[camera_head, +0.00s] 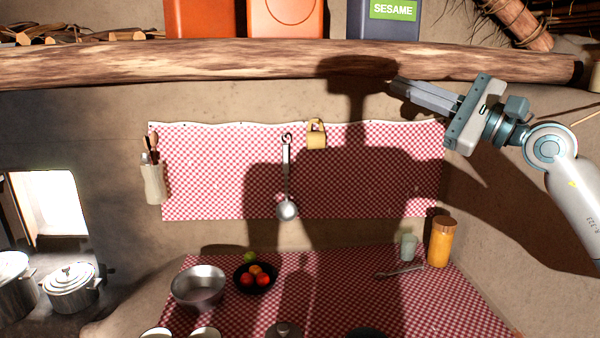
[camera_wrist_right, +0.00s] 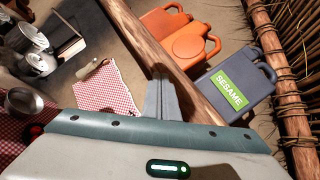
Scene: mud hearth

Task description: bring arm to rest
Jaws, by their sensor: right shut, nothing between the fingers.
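My right gripper (camera_head: 398,87) is raised at the upper right of the head view, its fingers pointing left in front of the wooden shelf beam. Its fingers are together with nothing between them. In the right wrist view the closed fingers (camera_wrist_right: 162,90) point at the beam, with the shelf canisters beyond. My right arm (camera_head: 575,190) comes in from the right edge, bent at the elbow joint. My left gripper is in neither view.
The log shelf (camera_head: 200,62) holds orange canisters (camera_head: 285,18) and a dark SESAME canister (camera_head: 384,20). Below are a checked wall cloth (camera_head: 230,190) with a hanging ladle (camera_head: 287,208), and a checked counter with a metal bowl (camera_head: 199,287), fruit bowl (camera_head: 256,288) and orange jar (camera_head: 441,242). Pots (camera_head: 72,290) stand left.

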